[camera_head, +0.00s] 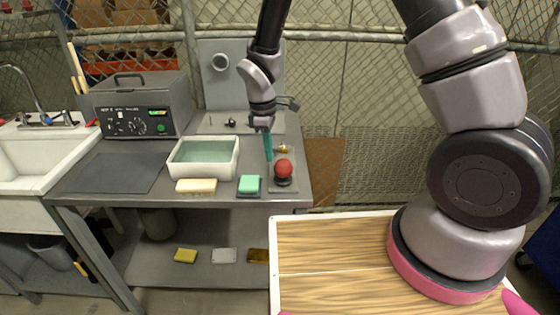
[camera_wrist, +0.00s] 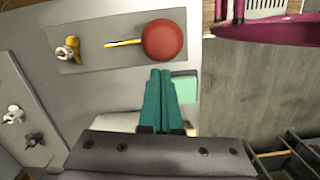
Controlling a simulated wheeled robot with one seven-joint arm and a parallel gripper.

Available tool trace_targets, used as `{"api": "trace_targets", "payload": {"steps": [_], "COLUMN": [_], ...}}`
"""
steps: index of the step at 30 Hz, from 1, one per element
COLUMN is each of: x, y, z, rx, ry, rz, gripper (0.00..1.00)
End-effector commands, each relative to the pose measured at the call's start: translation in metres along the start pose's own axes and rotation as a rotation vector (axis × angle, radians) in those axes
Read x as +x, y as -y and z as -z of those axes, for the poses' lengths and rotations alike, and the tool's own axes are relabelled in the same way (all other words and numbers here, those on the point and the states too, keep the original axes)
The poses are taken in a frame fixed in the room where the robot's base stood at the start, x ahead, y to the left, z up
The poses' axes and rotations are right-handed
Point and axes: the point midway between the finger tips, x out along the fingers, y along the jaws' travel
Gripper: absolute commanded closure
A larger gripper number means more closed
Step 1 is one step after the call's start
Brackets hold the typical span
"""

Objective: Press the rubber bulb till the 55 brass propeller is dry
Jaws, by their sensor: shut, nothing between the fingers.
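The red rubber bulb (camera_head: 284,169) sits on a small grey plate (camera_head: 283,185) at the right end of the bench. In the wrist view the bulb (camera_wrist: 164,39) has a thin yellow nozzle (camera_wrist: 122,43) pointing left toward a small brass piece, seemingly the propeller (camera_wrist: 68,48). The brass piece (camera_head: 284,148) shows behind the bulb in the head view. Whether it is wet is too small to tell. My gripper (camera_head: 268,158) has teal fingers, shut and empty, pointing down just left of the bulb. In the wrist view the fingertips (camera_wrist: 160,72) appear apart from the bulb.
A white basin of water (camera_head: 204,157) stands left of the plate. A cream sponge (camera_head: 196,186) and a green sponge (camera_head: 249,185) lie at the bench's front edge. A grey machine (camera_head: 140,105), a dark mat (camera_head: 112,172) and small fittings (camera_head: 231,122) are farther off.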

Motion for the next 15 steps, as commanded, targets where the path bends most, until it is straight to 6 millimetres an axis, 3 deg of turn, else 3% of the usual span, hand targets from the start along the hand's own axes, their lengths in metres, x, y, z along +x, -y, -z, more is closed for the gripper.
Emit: {"api": "trace_targets", "payload": {"steps": [8, 15], "x": [-0.002, -0.037], "y": [0.000, -0.001], "z": [0.000, 0.001], "rx": [0.000, 0.000], "ry": [0.000, -0.005], "rz": [0.000, -0.004], "gripper": [1.00, 1.00]}}
